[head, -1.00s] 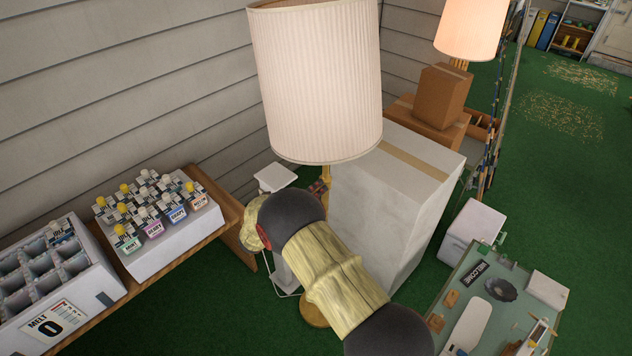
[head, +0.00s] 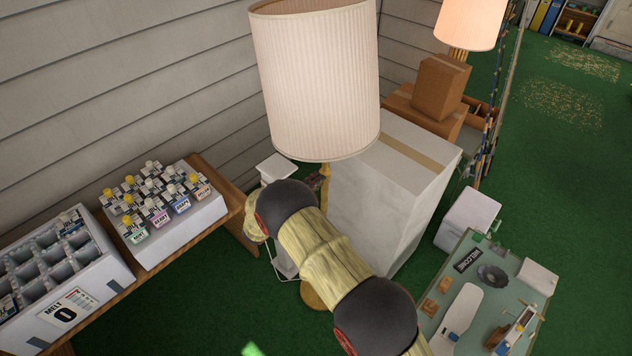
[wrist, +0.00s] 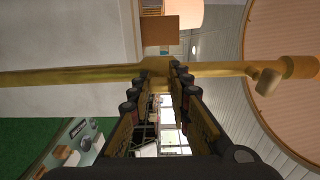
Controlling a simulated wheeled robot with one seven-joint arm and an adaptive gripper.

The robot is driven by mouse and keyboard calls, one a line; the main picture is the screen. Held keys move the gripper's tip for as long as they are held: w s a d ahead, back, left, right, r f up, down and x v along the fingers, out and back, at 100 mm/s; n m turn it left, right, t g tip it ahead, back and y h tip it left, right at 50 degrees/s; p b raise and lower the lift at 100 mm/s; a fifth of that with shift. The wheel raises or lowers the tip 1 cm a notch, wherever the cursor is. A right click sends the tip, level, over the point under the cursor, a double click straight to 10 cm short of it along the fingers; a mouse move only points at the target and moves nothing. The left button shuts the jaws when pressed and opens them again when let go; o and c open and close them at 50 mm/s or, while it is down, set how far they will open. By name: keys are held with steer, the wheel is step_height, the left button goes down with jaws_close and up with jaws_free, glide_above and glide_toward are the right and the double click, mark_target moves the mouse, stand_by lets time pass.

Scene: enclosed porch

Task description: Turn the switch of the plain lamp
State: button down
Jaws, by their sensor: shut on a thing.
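A tall lamp with a pale pleated shade (head: 318,80) stands close in the head view, on a thin brass stem and round base. In the wrist view its stem (wrist: 70,76) runs sideways, with the shade (wrist: 285,30) at the right. A small brass knob (wrist: 268,81), likely its switch, sticks out from the stem near the shade. My gripper (wrist: 162,76) is shut on the stem, well to the left of this knob in the wrist view. The fingertips hide the exact contact. In the head view my arm and the shade mostly hide the gripper.
A second, glowing lamp (head: 470,22) stands farther back, beside a brown box (head: 440,88). A big pale box (head: 395,180) stands just right of the near lamp. A wooden bench (head: 215,178) with bottles is at left, and a green table (head: 465,270) at right.

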stand_by(0.4)
steer(key=c, duration=1.6)
jaws_free()
steer(key=shift+c, duration=0.2)
steer(key=v, duration=1.2)
